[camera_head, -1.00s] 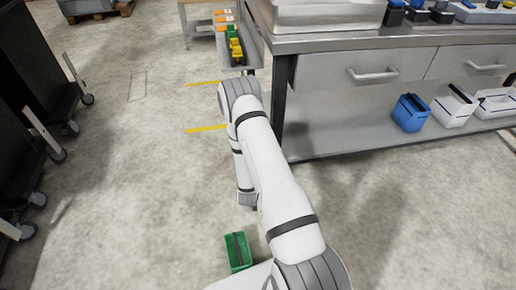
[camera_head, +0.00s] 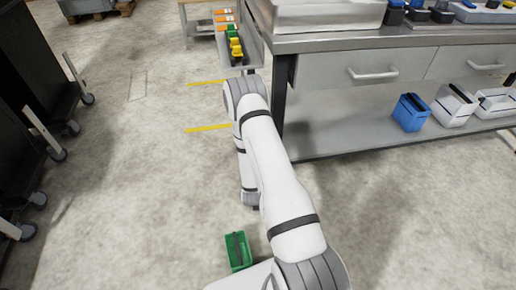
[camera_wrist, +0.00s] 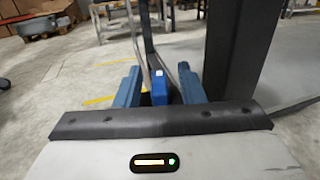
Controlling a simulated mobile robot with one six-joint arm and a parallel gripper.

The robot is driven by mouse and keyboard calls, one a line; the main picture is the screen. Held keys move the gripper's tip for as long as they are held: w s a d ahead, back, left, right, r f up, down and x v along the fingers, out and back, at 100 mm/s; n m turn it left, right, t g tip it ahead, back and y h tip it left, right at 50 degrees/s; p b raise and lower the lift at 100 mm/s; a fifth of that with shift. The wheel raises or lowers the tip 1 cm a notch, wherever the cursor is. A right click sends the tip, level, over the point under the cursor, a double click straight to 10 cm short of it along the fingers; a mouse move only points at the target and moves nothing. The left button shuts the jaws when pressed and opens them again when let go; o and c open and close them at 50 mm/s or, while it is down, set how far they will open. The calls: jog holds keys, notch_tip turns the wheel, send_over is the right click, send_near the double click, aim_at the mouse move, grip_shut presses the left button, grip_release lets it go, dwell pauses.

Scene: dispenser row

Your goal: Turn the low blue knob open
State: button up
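In the wrist view a small bright blue piece (camera_wrist: 159,88), which looks like the low blue knob, stands between the two blue-grey fingers of my gripper (camera_wrist: 160,84). A narrow gap shows on each side of it, so the fingers are open around it and do not visibly press on it. How deep it sits between them I cannot tell. In the head view the knob and my gripper are hidden behind my arm and the bench.
A dark upright post (camera_wrist: 232,50) rises close to the right of my fingers. In the head view the steel bench (camera_head: 350,42) stands at right, with a blue bin (camera_head: 411,113) and white bins on its lower shelf.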

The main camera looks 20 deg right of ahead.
jog(key=p+v, duration=0.1)
jog(key=v, duration=0.6)
jog(key=shift+s+a, duration=0.2)
jog(key=shift+s, duration=0.15)
